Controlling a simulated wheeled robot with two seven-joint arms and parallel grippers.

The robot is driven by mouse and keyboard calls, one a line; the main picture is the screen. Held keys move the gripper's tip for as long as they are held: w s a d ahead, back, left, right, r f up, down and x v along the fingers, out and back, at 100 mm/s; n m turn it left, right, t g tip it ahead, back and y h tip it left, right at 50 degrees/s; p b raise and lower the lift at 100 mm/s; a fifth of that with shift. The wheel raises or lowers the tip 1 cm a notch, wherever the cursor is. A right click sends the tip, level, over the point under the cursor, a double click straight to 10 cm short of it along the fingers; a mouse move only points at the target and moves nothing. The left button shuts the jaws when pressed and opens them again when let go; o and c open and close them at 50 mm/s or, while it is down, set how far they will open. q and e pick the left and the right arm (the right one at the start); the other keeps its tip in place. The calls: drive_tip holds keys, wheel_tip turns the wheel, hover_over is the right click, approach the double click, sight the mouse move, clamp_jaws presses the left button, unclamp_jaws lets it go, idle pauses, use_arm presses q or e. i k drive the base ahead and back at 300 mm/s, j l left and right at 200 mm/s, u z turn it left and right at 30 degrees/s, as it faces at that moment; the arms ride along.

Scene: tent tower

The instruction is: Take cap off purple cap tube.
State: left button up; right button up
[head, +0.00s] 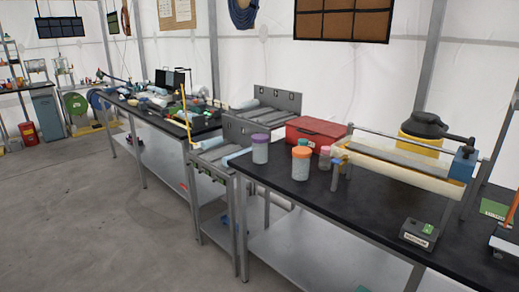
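A pale tube with a purple cap (260,138) stands upright near the left back corner of the black-topped table (300,197). Its cap is on. A similar tube with an orange cap (301,163) stands upright to its right and nearer to me, apart from it. Neither of my grippers is in view.
A red case (316,131) sits behind the tubes. A smaller pink-capped container (324,157) is beside the orange-capped tube. A small dark box (419,233) is at the front edge. Open concrete floor (90,220) lies left.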

sight(260, 150)
drive_tip(key=z, duration=1.8)
drive_tip(key=u, duration=1.95)
drive_tip(key=i+j+z, duration=0.1)
drive_tip(key=i+j, duration=0.6)
drive_tip(key=i, duration=0.2)
drive_tip(key=z, duration=0.05)
